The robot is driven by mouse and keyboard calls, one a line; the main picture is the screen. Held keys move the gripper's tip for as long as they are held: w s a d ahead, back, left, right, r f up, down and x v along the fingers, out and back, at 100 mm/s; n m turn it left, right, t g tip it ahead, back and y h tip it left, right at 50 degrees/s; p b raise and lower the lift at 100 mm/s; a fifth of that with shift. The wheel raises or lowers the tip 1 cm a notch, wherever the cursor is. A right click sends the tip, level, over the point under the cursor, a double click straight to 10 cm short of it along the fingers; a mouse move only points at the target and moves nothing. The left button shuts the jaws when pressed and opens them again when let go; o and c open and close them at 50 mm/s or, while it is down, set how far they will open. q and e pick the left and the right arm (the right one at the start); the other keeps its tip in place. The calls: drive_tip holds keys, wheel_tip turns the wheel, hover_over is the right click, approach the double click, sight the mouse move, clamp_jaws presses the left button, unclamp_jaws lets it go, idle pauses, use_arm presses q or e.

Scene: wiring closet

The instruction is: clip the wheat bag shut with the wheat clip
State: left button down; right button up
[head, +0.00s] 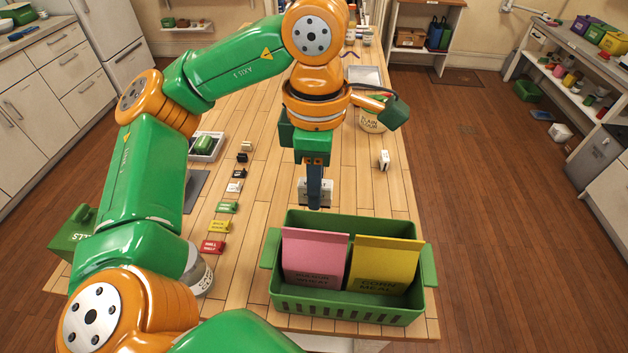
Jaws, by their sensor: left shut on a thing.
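A pink paper bag (314,255) stands upright in the left half of a green crate (346,219). Its dark label is small and seems to read wheat on the lower line. No clip shows on its top edge. My left gripper (314,201) points down just behind the crate, above and beyond the pink bag's top. It is shut on a pale, whitish clip (327,190). The fingers partly cover this clip, and I cannot read its lettering. My right gripper is not in view.
A yellow corn meal bag (384,265) stands beside the pink one. Red (213,247), yellow (219,226), green (227,208) and other clips line the table to the left. A white clip (384,160) stands at right. Bare wood lies behind the crate.

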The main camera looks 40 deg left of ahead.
sight(315, 231)
use_arm(q)
wheel_tip(315, 231, down, 9)
drive_tip(key=b, duration=0.8)
drive_tip(key=shift+f, duration=0.15)
drive_tip(key=shift+s+f+b, duration=0.1)
drive_tip(key=shift+f+b, duration=0.4)
drive_tip(key=shift+f, duration=0.1)
drive_tip(key=c, duration=0.6)
unclamp_jaws()
wheel_tip(315, 231, up, 7)
drive_tip(key=p, duration=0.2)
drive_tip(key=shift+f+p, duration=0.15)
drive_tip(key=shift+p, duration=0.25)
drive_tip(key=shift+r, duration=0.3)
drive_tip(key=shift+f, duration=0.1)
